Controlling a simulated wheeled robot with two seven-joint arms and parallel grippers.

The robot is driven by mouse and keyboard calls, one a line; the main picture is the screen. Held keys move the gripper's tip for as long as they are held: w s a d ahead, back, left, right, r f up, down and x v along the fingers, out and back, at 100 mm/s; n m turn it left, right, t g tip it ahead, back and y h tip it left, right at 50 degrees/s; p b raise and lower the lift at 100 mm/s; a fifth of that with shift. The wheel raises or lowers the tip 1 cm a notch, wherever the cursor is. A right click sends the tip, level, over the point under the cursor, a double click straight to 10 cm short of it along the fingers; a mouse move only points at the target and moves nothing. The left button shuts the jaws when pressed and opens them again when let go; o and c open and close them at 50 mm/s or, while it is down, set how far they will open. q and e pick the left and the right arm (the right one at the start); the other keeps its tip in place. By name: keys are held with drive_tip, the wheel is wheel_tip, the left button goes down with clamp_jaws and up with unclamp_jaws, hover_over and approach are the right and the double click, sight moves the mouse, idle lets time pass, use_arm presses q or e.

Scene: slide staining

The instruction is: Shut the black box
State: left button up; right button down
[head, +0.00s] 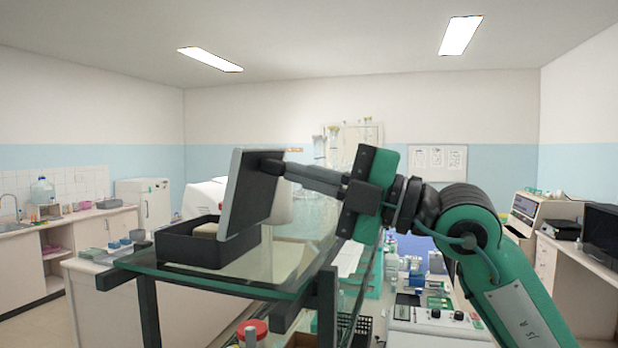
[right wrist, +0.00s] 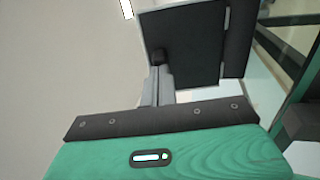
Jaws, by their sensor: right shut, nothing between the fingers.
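The black box (head: 205,250) stands on a glass shelf at the left of the head view. Its lid (head: 243,197) is raised, close to upright and leaning slightly, with a dark inner face and a light grey edge. Something pale shows inside the box, mostly hidden by the lid. My right gripper (head: 272,166) reaches in from the right, shut and empty, with its tips at the upper part of the lid's dark face; they seem to touch it. In the right wrist view the lid (right wrist: 195,50) is beyond the shut fingertips (right wrist: 158,55). My left gripper is not in view.
The glass shelf (head: 285,262) has free room right of the box. Below it, a lower bench holds bottles, small boxes and a white device (head: 440,325). A red-capped jar (head: 252,330) stands below the shelf's front edge. Tall glassware (head: 333,145) stands behind my right arm.

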drive_tip(key=shift+w+a+r+b, duration=0.25)
drive_tip(key=shift+a+r+b, duration=0.35)
drive_tip(key=shift+a+r, duration=0.2)
drive_tip(key=a+r, duration=0.1)
drive_tip(key=w+a+r+h, duration=0.1)
drive_tip(key=a, duration=0.1)
drive_tip(key=a+h+b, duration=0.1)
drive_tip(key=a, duration=0.1)
drive_tip(key=shift+w+a+r+g, duration=0.2)
drive_tip(key=shift+w+r+g, duration=0.15)
drive_tip(key=shift+r+g, duration=0.05)
drive_tip(key=w+a+h, duration=0.1)
drive_tip(key=a, duration=0.1)
drive_tip(key=w+a+f+g+h, duration=0.1)
drive_tip(key=a+h, duration=0.1)
drive_tip(key=a, duration=0.1)
drive_tip(key=a+f+h, duration=0.1)
drive_tip(key=a+h, duration=0.1)
drive_tip(key=a, duration=0.1)
drive_tip(key=shift+w+a+f+g, duration=0.15)
drive_tip(key=shift+w+f+g, duration=0.15)
drive_tip(key=shift+w, duration=0.1)
drive_tip(key=shift+w+a+f+h+b, duration=0.2)
drive_tip(key=shift+a+f+h+b, duration=0.2)
drive_tip(key=shift+a+f, duration=0.15)
drive_tip(key=shift+w+a+f+h+b, duration=0.25)
drive_tip(key=shift+a+f+h, duration=0.15)
drive_tip(key=shift+a+f, duration=0.15)
